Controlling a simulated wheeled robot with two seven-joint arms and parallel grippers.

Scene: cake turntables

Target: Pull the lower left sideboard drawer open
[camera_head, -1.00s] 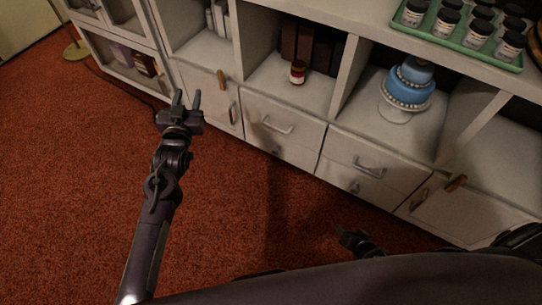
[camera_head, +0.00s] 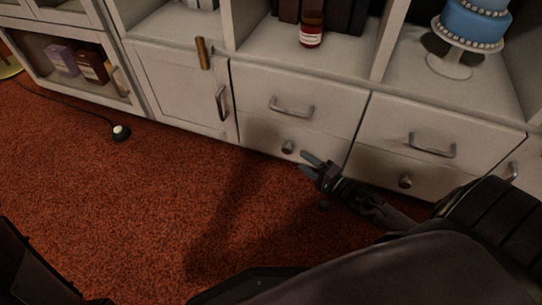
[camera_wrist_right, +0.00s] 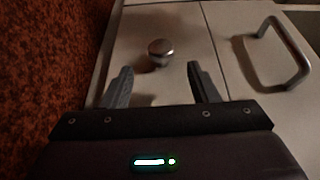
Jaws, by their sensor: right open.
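The lower left sideboard drawer (camera_head: 318,149) is shut, with a small round metal knob (camera_head: 288,147) on its front. My right gripper (camera_head: 304,161) is in front of this drawer, just right of the knob, with its fingers pointing at it. In the right wrist view the knob (camera_wrist_right: 160,52) stands beyond and between the two spread fingertips (camera_wrist_right: 160,78), apart from them. The right gripper is open and empty. My left gripper is out of view.
Above is a shut drawer with a bar handle (camera_head: 291,108). To the right are another bar-handled drawer (camera_head: 432,148) and a lower knob (camera_head: 405,181). A cabinet door (camera_head: 183,88) is on the left. The red carpet (camera_head: 150,215) is mostly clear; a cord with a white-topped switch (camera_head: 121,132) lies there.

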